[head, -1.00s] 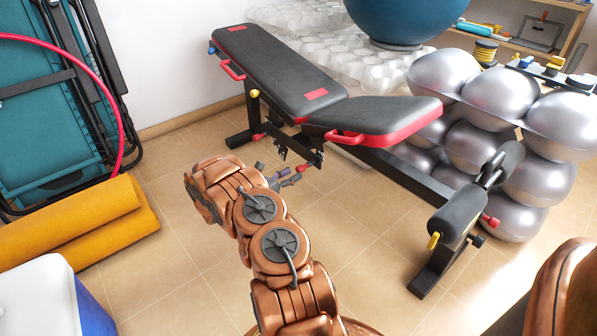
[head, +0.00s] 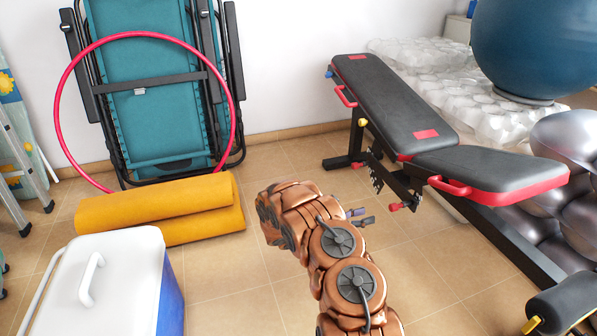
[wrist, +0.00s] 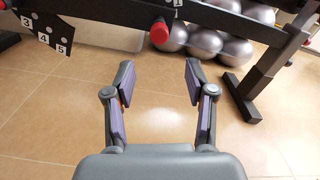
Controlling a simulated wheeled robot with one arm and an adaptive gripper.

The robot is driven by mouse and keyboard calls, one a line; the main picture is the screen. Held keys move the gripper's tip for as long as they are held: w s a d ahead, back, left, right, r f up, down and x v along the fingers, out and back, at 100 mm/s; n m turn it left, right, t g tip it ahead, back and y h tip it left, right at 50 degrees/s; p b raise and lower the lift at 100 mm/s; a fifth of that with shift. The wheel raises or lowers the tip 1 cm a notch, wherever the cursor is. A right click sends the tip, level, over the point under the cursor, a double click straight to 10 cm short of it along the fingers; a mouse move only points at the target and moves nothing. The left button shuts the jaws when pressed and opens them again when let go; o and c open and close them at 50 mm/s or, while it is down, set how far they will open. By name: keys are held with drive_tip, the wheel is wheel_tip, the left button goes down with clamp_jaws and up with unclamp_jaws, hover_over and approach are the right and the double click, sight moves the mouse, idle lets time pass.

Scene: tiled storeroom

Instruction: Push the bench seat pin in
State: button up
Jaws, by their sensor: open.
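The black bench (head: 395,100) with red trim stands at the right in the head view. A red-ended pin (head: 397,206) sticks out below its seat (head: 490,165); I take it as the seat pin. The red end also shows at the top middle of the wrist view (wrist: 159,33), with a "1" label beside it. My gripper (head: 364,216) is left of the pin in the head view. In the wrist view my gripper (wrist: 160,78) is open and empty, its fingers apart and below the red end, not touching it. How deep the pin sits is not clear.
A numbered bracket (wrist: 48,35) hangs left of the pin. A bench foot (wrist: 240,105) stands at the right. Yellow rolls (head: 160,210), a white-lidded cooler (head: 110,260) and a folded teal lounger (head: 155,110) are at the left. Tile floor between is clear.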

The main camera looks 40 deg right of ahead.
drive_tip(key=s+a+r+m+g+y+p, duration=0.15)
drive_tip(key=s+a+r+m+p, duration=0.35)
drive_tip(key=r, duration=0.7)
drive_tip(key=s+a+r+m+g+y+p, duration=0.1)
drive_tip(key=s+a+r+m+y+p, duration=0.15)
drive_tip(key=r+p, duration=0.75)
drive_tip(key=s+a+r+m+g+y+p, duration=0.1)
drive_tip(key=s+a+r+m+y+p, duration=0.25)
drive_tip(key=r, duration=1.15)
drive_tip(key=s+a+r+m+t+y+p, duration=0.2)
drive_tip(key=s+a+r+p, duration=0.4)
drive_tip(key=a, duration=0.5)
drive_tip(key=s+a+r+m+t+y+p, duration=0.2)
drive_tip(key=s+a+r+y+p, duration=0.2)
drive_tip(key=a+r+p, duration=0.6)
drive_tip(key=s+a+r+m+t+y+p, duration=0.2)
drive_tip(key=s+a+r+y+p, duration=0.2)
drive_tip(key=s+a+r+p, duration=0.4)
drive_tip(key=a+r, duration=0.4)
drive_tip(key=a, duration=0.1)
drive_tip(key=shift+s+r+m+t, duration=0.15)
drive_tip(key=shift+r+m+t, duration=0.1)
drive_tip(key=shift+m+t, duration=0.15)
